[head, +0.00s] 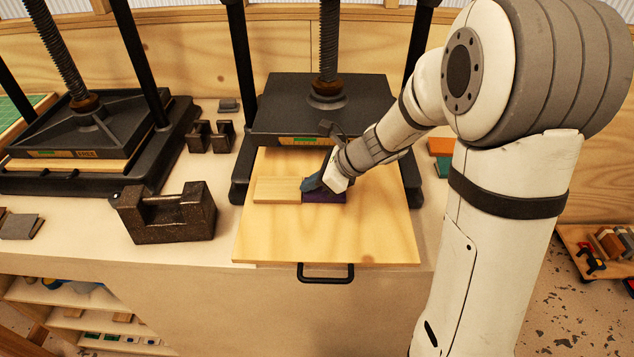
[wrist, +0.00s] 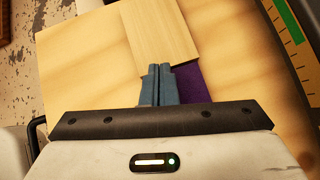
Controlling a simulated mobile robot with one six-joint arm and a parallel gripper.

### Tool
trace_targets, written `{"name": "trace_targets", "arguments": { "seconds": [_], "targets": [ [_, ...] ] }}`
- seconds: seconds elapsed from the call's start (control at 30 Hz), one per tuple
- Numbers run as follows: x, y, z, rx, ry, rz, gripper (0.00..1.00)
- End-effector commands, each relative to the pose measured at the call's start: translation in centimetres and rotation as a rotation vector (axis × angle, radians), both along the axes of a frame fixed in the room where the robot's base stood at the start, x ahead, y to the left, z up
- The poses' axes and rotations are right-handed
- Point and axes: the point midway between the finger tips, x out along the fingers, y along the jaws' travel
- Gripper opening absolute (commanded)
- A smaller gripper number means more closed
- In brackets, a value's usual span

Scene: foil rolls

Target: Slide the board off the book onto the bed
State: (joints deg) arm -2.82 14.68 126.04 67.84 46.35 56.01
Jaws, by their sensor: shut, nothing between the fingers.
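The light wooden board (head: 277,190) lies left of the dark purple book (head: 325,197) on the pulled-out wooden bed (head: 370,240). Its right edge meets the book; I cannot tell whether any of it still overlaps the book. In the wrist view the board (wrist: 160,35) is just beyond my fingertips, and part of the book (wrist: 188,82) shows beside the fingers. My gripper (head: 308,186) is shut and empty, its blue fingers (wrist: 157,72) low over the book at the board's right edge. The contact is hard to make out. My gripper and arm hide some of the book.
The black press plate (head: 290,105) with its screw stands behind the bed, between uprights. A dark iron weight (head: 170,212) sits to the left. A black handle (head: 325,279) is on the bed's front. The bed's front and right are clear.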

Motion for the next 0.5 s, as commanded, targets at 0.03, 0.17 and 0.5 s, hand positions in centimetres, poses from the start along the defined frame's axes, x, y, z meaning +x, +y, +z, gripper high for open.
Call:
{"name": "trace_targets", "arguments": {
  "seconds": [0.03, 0.17, 0.5],
  "targets": [
    [0.0, -0.3, 0.0, 0.0, 0.0, -0.001, 0.0],
    [-0.4, -1.7, 0.0, 0.0, 0.0, 0.0, 0.0],
    [-1.8, -7.6, 4.1, 0.0, -0.005, -0.001, 0.0]
  ]
}}
